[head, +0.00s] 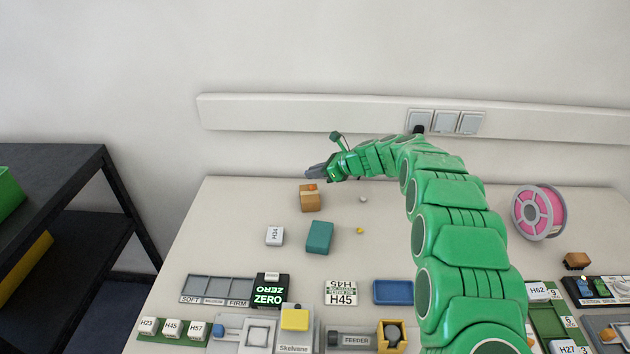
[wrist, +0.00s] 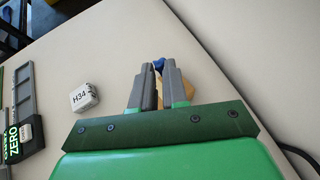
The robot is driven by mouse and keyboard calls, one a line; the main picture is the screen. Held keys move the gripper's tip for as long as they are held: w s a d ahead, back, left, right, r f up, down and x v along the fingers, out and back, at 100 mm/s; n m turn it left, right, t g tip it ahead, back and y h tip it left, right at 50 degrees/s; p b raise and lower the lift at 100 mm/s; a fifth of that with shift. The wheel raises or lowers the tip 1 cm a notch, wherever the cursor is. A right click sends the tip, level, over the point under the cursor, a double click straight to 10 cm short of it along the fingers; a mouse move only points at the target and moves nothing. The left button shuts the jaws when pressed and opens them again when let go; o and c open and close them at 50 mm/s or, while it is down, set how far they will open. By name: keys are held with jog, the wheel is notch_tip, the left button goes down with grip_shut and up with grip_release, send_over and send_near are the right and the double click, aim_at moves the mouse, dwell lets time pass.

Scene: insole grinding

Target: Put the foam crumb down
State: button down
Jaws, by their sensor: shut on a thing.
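My gripper (head: 318,172) is held out over the back left of the table, pointing left. In the wrist view its two grey fingers (wrist: 157,78) are shut on a small blue piece, seemingly the foam crumb (wrist: 159,63), which shows at the fingertips. The fingers hide most of it, and I cannot make it out in the head view. A small grey crumb (head: 363,199) and a small yellow crumb (head: 359,230) lie apart on the table.
An orange-brown block (head: 310,199) stands close to my gripper. A white H34 box (head: 274,236) and a teal block (head: 319,239) lie nearer. A pink spool (head: 539,212) stands at the right. Trays and fixtures line the front edge.

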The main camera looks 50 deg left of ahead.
aim_at(315, 192)
jog(key=shift+w+a+f, duration=0.15)
jog(key=shift+a+f, duration=0.1)
jog(key=shift+f, duration=1.65)
jog(key=shift+f, duration=0.65)
jog(key=c, duration=1.1)
grip_release()
jog(key=shift+c, duration=0.2)
jog(key=shift+r, duration=0.1)
jog(key=shift+r, duration=0.6)
jog(key=v, duration=1.2)
